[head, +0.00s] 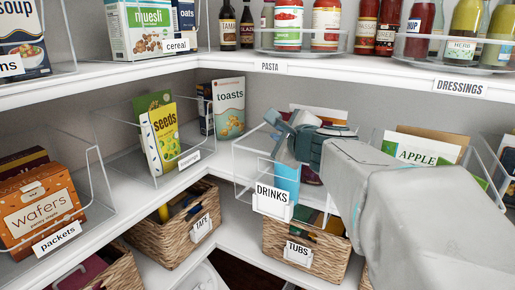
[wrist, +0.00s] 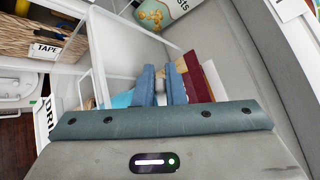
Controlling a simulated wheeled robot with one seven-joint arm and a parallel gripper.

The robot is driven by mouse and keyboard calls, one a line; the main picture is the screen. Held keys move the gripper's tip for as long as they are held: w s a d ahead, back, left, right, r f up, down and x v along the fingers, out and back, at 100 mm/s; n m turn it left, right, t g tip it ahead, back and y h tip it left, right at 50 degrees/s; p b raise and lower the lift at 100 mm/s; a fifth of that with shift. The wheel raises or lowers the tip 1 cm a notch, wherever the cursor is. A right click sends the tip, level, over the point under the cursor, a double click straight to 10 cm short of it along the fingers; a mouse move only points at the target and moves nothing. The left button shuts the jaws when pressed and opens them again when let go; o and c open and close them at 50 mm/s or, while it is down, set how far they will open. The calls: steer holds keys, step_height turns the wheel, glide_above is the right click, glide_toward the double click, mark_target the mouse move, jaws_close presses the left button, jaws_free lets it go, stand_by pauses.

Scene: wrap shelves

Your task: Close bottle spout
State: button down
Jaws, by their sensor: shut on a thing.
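My gripper (head: 282,130) reaches from the right into the clear bin labelled DRINKS (head: 243,164). In the wrist view the two blue fingers of my gripper (wrist: 161,80) are close together on a small pale rounded piece (wrist: 160,86), which looks like the bottle spout. The rest of the bottle is hidden, so I cannot tell whether the spout is open or closed. A light blue item (head: 287,176) stands in the bin below my gripper. It also shows at the left of the fingers in the wrist view (wrist: 121,99).
Red and cream packs (wrist: 200,80) stand right beside the fingers. The bin's clear walls are close around my gripper. A toasts box (head: 229,107) stands left of the bin, an APPLE pack (head: 417,150) right. A shelf with jars runs above; baskets (head: 175,235) sit below.

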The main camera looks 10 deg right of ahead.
steer(key=shift+a+f+n+b, duration=0.1)
steer(key=shift+f+n+b, duration=0.3)
steer(key=shift+b, duration=0.75)
steer(key=shift+r, duration=0.15)
steer(key=c, duration=1.5)
jaws_free()
